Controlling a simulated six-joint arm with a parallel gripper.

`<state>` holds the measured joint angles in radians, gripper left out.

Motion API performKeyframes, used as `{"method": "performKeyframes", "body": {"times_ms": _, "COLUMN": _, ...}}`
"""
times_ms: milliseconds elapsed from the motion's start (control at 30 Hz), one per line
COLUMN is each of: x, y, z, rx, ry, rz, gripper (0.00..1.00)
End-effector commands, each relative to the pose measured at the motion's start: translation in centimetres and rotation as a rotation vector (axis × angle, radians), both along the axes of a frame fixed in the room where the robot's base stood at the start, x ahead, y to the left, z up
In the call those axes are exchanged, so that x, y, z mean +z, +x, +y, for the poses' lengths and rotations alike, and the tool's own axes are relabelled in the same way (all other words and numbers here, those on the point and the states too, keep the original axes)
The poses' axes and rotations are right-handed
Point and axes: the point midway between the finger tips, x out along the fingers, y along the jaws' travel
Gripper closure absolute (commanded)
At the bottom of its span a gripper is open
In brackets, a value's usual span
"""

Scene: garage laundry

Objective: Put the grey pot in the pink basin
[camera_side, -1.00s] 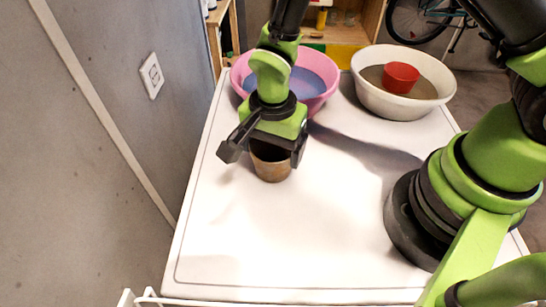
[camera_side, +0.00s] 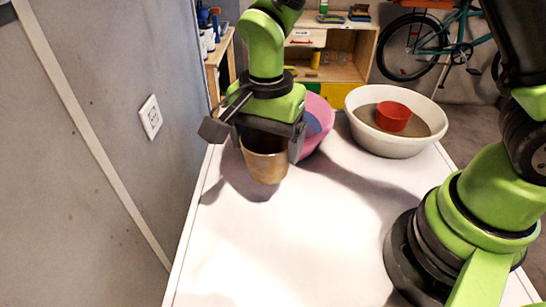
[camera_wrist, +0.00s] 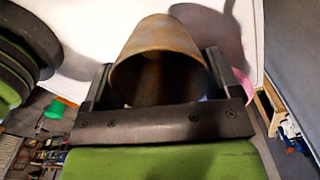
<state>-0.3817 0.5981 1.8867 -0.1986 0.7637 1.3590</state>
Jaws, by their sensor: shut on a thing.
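The pot (camera_side: 265,167) looks brownish-tan rather than grey. My gripper (camera_side: 266,148) is shut on it, with one dark finger at each side. The pot is upright and looks raised, with a shadow on the white top below it. In the wrist view the pot (camera_wrist: 160,50) shows its open mouth between the fingers. The pink basin (camera_side: 322,138) stands behind my gripper, to its right, and is largely hidden by it. Inside it a bluish-purple surface shows. A pink sliver of the basin (camera_wrist: 243,85) shows at the right in the wrist view.
A white basin (camera_side: 355,132) with a red pot (camera_side: 393,116) inside stands to the right of the pink one. The white top (camera_side: 300,230) is clear in front. A grey wall with a socket (camera_side: 151,117) runs along the left. Shelves (camera_side: 330,65) and a bicycle are behind.

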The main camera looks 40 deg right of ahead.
Motion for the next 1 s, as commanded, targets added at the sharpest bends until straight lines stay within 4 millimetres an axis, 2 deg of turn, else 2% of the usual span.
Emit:
{"method": "performKeyframes", "body": {"times_ms": 167, "x": 0.5, "y": 4.6, "z": -3.7, "rx": -0.012, "ry": -0.001, "rz": -0.001, "gripper": 0.39}}
{"method": "performKeyframes", "body": {"times_ms": 300, "x": 0.7, "y": 8.0, "z": -8.0, "rx": -0.012, "ry": 0.000, "rz": -0.001, "gripper": 0.39}}
{"method": "performKeyframes", "body": {"times_ms": 500, "x": 1.0, "y": 10.5, "z": -12.9, "rx": -0.007, "ry": 0.002, "rz": -0.001, "gripper": 0.39}}
{"method": "performKeyframes", "body": {"times_ms": 633, "x": 0.2, "y": 10.9, "z": -14.2, "rx": -0.005, "ry": 0.003, "rz": 0.002, "gripper": 0.39}}
{"method": "performKeyframes", "body": {"times_ms": 800, "x": -3.1, "y": 10.9, "z": -14.3, "rx": -0.001, "ry": 0.003, "rz": 0.004, "gripper": 0.39}}
{"method": "performKeyframes", "body": {"times_ms": 1000, "x": -5.4, "y": 11.0, "z": -14.3, "rx": -0.002, "ry": 0.003, "rz": 0.001, "gripper": 0.39}}
